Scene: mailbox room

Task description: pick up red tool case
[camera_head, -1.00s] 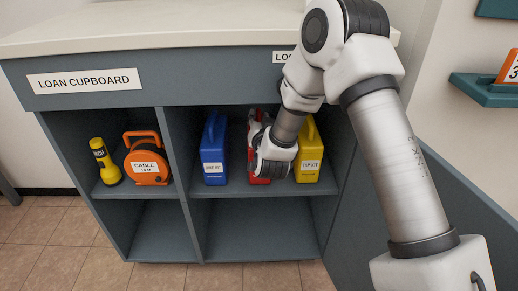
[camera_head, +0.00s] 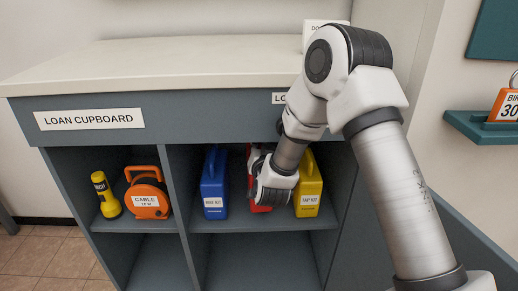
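The red tool case (camera_head: 260,208) stands on the upper shelf of the loan cupboard, between a blue case and a yellow case. Only its lower front and a strip at its upper left show; my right gripper hides the rest. My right gripper (camera_head: 270,182) is right in front of the red case, at its upper part. Its fingers overlap the case in the picture, and I cannot tell whether they are closed on its handle. My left gripper is out of view.
The blue case (camera_head: 214,184) stands close on the left and the yellow case (camera_head: 309,190) close on the right. An orange cable reel (camera_head: 148,198) and a yellow torch (camera_head: 106,196) sit in the left compartment. The countertop (camera_head: 160,68) overhangs the shelf.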

